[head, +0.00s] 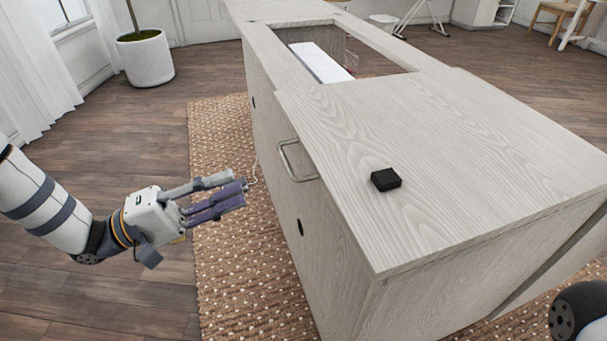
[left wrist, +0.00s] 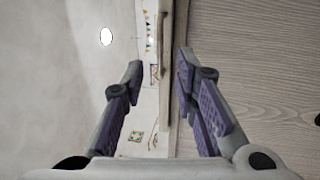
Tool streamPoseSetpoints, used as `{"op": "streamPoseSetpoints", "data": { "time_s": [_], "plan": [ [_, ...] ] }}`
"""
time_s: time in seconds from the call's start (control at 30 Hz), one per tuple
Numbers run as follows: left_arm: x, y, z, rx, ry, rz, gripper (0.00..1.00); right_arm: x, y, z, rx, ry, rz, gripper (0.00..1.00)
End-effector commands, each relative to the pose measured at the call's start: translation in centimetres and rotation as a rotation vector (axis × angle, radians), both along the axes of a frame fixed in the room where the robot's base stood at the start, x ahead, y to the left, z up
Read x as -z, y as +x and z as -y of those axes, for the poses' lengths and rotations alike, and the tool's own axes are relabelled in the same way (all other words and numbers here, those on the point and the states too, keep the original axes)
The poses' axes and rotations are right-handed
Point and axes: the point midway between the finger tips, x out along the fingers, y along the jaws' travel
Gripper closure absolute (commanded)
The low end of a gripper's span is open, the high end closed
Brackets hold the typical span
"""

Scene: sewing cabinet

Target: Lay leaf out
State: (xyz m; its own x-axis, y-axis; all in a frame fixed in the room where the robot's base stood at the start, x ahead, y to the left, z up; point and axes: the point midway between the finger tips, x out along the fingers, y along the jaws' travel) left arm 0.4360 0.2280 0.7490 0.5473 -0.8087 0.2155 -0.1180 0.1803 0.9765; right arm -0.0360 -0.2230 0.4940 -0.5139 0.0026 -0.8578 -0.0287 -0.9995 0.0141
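The sewing cabinet (head: 330,240) has a pale wood-grain leaf (head: 450,150) lying flat on the near part of its top. A metal bar handle (head: 297,160) is on the cabinet's left side, just below the leaf's edge. My left gripper (head: 238,190) is in the air left of the cabinet, near the handle but apart from it, its fingers pointing toward the cabinet. In the left wrist view the left gripper (left wrist: 160,66) is open and empty. A wood-grain surface (left wrist: 250,70) fills the right side there, and a thin pale strip runs between the fingers. My right gripper is out of view.
A small black block (head: 386,179) sits on the leaf. Behind the leaf, the top has an opening with a white object (head: 320,62) inside. A woven rug (head: 222,135) lies under the cabinet. A potted plant (head: 146,58) stands at the back left. The floor at left is clear.

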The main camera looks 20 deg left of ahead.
Motion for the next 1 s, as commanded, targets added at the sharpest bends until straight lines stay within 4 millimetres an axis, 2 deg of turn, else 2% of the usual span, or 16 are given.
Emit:
{"op": "streamPoseSetpoints", "data": {
  "time_s": [0.2, 0.4, 0.53, 0.77, 0.8, 0.9, 1.0],
  "plan": [
    [-1.4, 3.0, 4.6, 0.004, 0.0, 0.001, 0.73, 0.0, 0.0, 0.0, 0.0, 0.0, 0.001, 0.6],
    [-2.1, 5.1, 7.9, 0.002, 0.002, 0.0, 0.73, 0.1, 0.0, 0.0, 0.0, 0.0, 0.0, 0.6],
    [-2.4, 5.8, 8.8, 0.002, 0.003, -0.001, 0.73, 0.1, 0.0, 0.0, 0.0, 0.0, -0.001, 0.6],
    [-2.4, 5.9, 8.9, 0.0, 0.004, -0.001, 0.73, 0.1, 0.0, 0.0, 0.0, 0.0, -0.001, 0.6],
    [-2.4, 5.9, 8.9, 0.0, 0.004, -0.001, 0.75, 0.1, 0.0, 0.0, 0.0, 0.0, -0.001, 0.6],
    [-2.4, 5.9, 8.9, 0.0, 0.004, -0.001, 0.98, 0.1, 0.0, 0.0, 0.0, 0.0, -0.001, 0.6],
    [-2.4, 5.9, 8.9, 0.0, 0.003, -0.001, 1.0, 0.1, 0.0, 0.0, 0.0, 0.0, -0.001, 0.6]
  ]
}}
